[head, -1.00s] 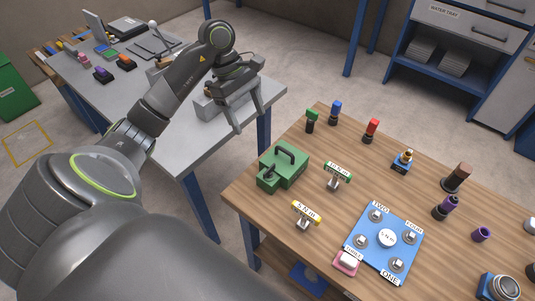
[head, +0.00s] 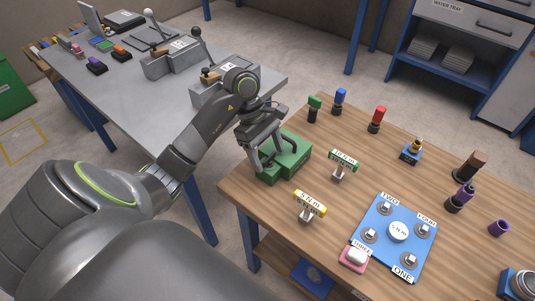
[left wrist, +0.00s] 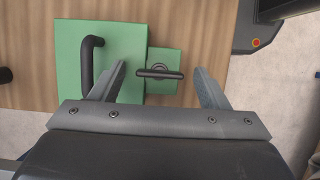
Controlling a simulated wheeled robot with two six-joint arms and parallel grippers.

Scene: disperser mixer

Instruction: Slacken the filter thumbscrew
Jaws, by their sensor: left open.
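On that block is the dark thumbscrew (left wrist: 160,72) with a flat crossbar. My left gripper is open, its fingers (left wrist: 160,76) on either side of the thumbscrew, apart from it. In the head view the thumbscrew is hidden. My right gripper is not in view.
A green-labelled stand (head: 342,161), a yellow-labelled stand (head: 309,205) and a blue bolt plate (head: 375,246) are nearby. Green-, blue- and red-topped items stand along the far edge. A grey table (head: 135,112) with lever devices is at the left.

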